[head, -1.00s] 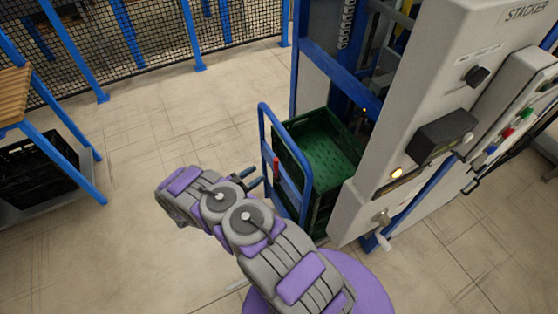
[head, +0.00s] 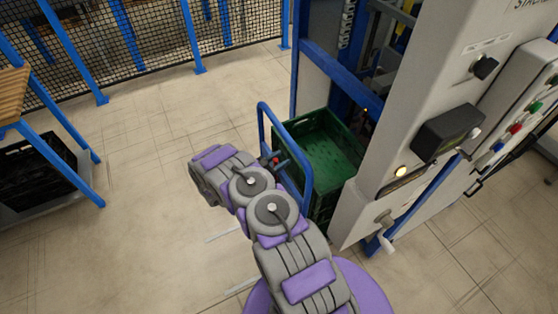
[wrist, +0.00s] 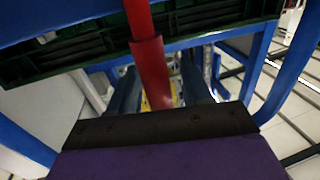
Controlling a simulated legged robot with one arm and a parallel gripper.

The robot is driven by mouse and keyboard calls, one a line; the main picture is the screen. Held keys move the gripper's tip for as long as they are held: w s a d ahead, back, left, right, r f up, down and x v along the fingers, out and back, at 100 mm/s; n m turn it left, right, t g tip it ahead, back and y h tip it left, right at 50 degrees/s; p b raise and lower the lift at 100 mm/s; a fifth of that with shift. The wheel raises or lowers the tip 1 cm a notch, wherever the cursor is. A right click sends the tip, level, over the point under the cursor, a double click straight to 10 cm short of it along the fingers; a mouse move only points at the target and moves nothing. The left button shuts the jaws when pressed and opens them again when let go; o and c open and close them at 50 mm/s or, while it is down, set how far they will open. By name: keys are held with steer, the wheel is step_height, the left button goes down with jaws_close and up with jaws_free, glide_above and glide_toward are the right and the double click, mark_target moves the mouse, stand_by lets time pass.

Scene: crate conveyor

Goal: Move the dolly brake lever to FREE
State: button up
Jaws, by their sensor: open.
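The brake lever (head: 274,161) is a small red bar on the blue dolly handle frame (head: 288,140) in the head view. In the wrist view the red lever (wrist: 151,70) comes down from the top centre, with a thicker sleeve on its lower part. My gripper (wrist: 160,82) is open, its two dark fingers on either side of the lever. A gap shows between lever and fingers, and I cannot tell whether either touches. In the head view my arm mostly hides the gripper. The lever's setting and any FREE marking cannot be read.
A green crate (head: 351,144) sits behind the dolly handle. The grey stacker cabinet (head: 416,90) with knobs and a lit lamp stands close on the right. A black crate (head: 35,170) is under a blue-legged bench at left.

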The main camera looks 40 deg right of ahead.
steer(key=shift+c, duration=0.5)
jaws_close()
steer(key=shift+w, duration=0.1)
